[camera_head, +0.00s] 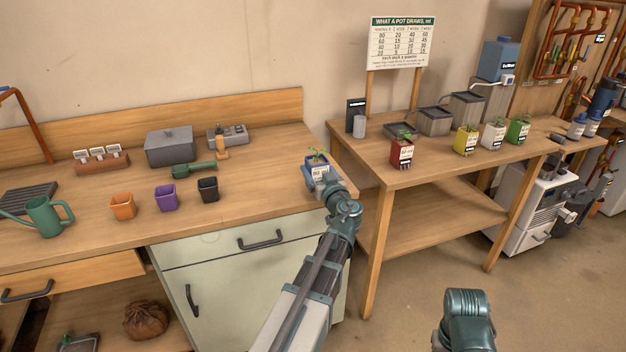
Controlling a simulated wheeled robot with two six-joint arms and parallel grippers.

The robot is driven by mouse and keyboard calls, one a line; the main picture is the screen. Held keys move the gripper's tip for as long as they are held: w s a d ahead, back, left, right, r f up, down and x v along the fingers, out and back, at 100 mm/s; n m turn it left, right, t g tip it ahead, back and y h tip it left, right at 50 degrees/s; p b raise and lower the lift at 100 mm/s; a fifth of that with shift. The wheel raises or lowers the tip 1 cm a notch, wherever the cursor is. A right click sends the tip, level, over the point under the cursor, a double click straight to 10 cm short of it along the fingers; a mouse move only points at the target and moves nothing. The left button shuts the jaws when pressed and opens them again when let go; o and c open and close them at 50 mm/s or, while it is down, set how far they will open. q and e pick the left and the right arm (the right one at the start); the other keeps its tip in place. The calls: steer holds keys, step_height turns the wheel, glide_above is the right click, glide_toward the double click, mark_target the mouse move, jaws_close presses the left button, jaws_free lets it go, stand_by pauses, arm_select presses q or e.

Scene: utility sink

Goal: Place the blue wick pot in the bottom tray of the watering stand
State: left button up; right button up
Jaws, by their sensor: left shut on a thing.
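The blue wick pot (317,162) holds a small green seedling and carries a white label. My left gripper (319,177) is shut on it near the right end of the left bench; the gripper and wrist hide its lower part, and I cannot tell whether it touches the bench. The watering stand is on the right bench, with stepped grey trays: a low bottom tray (391,131), a middle one (434,122) and a higher one (467,107), below a blue tank (502,59). My right arm shows at the bottom right; its gripper is out of view.
Red (401,154), yellow (466,141), white (493,134) and green (517,130) pots stand in front of the stand. A dark box (356,109) and grey cylinder (359,127) are left of the bottom tray. A narrow gap separates the benches.

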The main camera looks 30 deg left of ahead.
arm_select(q)
steer(key=shift+w+a, duration=0.2)
steer(key=shift+a, duration=0.4)
steer(key=f+b, duration=0.3)
steer(key=shift+w+a+f+b, duration=0.1)
steer(key=shift+a+f+b, duration=0.15)
steer(key=shift+f+b, duration=0.1)
steer(key=shift+f, duration=0.2)
steer(key=o, duration=1.5)
steer(key=shift+r, duration=0.1)
steer(key=shift+r, duration=0.25)
steer(key=v, duration=1.2)
steer(key=shift+f, duration=0.15)
